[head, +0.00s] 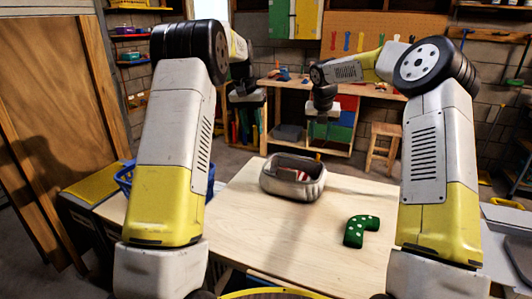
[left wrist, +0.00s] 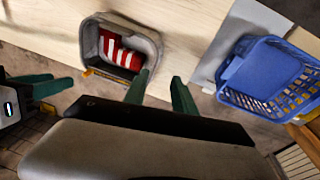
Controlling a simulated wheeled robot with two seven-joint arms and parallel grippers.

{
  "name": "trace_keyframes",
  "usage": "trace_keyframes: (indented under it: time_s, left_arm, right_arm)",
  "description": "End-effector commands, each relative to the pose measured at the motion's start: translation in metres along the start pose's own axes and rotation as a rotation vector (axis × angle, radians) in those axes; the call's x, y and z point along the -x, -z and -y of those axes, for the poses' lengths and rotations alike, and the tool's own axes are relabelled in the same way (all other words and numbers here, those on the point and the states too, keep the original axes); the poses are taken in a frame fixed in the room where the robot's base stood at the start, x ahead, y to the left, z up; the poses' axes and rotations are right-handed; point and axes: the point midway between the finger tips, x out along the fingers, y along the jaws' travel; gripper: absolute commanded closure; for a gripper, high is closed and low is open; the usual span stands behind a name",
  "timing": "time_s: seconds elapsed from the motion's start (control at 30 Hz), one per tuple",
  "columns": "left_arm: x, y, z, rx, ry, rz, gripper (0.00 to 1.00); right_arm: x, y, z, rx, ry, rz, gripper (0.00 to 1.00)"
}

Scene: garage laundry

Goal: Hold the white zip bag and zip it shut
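The white zip bag (head: 291,187) looks greyish-white and stands on the table with its top open. A red-and-white striped thing (left wrist: 119,52) lies inside it. In the left wrist view the bag (left wrist: 88,42) is just beyond my left fingertips, with a small yellow-orange tab (left wrist: 88,73) at its edge. My left gripper (head: 247,103) is raised above and beyond the bag, to its left; its green fingers (left wrist: 160,84) are apart and empty. My right gripper (head: 325,117) is raised beyond the bag, to its right; its green fingers look apart and empty in the left wrist view (left wrist: 54,90).
A green white-dotted object (head: 361,230) lies on the table (head: 250,225), right of the bag. A blue basket (left wrist: 262,78) stands to the table's left in the head view. A stool (head: 383,145) and shelves stand behind.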

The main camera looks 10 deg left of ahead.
Motion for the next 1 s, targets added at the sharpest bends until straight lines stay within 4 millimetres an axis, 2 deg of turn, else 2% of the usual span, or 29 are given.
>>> trace_keyframes:
  time_s: [0.03,0.2,0.4,0.77,1.0]
  left_arm:
    - [-0.02,0.011,0.0,-0.011,0.008,0.021,0.68]
    - [-0.074,0.036,-0.003,-0.055,0.029,0.079,0.68]
    - [-0.122,0.049,-0.009,-0.098,0.045,0.127,0.68]
    - [-0.159,0.05,-0.011,-0.118,0.052,0.149,0.68]
    - [-0.196,0.044,-0.009,-0.117,0.051,0.148,0.68]
  right_arm:
    - [0.0,0.0,0.0,0.0,0.0,0.0,0.64]
    - [0.0,0.0,0.0,0.0,0.0,0.0,0.64]
    - [0.0,0.0,0.0,0.0,0.0,0.0,0.64]
    - [0.0,0.0,0.0,0.0,0.0,0.0,0.64]
    - [0.0,0.0,0.0,0.0,0.0,0.0,0.64]
